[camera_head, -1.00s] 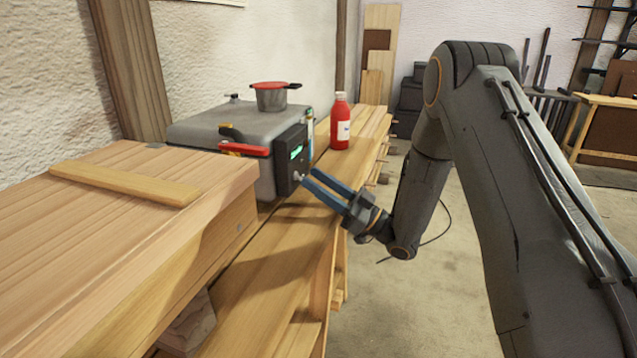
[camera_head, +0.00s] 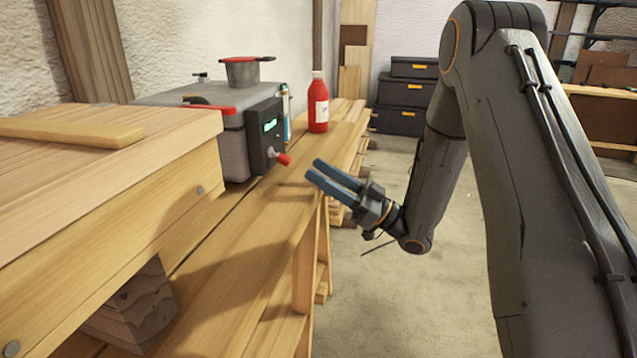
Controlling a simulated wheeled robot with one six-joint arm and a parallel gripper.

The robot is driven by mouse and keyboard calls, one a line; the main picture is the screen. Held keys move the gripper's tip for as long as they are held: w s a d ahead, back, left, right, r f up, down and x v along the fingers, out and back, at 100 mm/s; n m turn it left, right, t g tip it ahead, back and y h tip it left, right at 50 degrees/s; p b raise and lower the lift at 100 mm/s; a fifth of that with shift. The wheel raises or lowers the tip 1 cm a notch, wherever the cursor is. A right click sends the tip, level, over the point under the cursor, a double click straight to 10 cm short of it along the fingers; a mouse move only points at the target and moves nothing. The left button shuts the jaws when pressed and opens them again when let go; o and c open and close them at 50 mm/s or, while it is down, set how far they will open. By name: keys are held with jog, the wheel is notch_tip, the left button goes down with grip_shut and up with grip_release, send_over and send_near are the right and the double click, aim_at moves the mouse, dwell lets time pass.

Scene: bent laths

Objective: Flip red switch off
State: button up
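The red switch (camera_head: 284,159) is a small red-tipped lever on the front of a dark control panel (camera_head: 264,138) with a green lit display. The panel is fixed to a grey metal box (camera_head: 160,100) on the wooden bench. The lever sticks out to the right and slightly down. My gripper (camera_head: 315,170) is to the right of the switch and a little below it in the picture, apart from it. Its two blue fingers point left toward the panel. They show a narrow gap with nothing between them.
A red bottle (camera_head: 318,103) stands on the bench (camera_head: 246,230) behind the panel. A small pot (camera_head: 241,72) with a red rim sits on the box. A wooden chest (camera_head: 130,185) fills the left foreground. Dark stacked cases (camera_head: 405,94) stand at the back. Floor right of the bench is clear.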

jog(key=shift+s+d+f+b, duration=0.2)
jog(key=shift+d+b, duration=0.05)
jog(key=shift+b, duration=0.65)
jog(key=shift+r, duration=0.1)
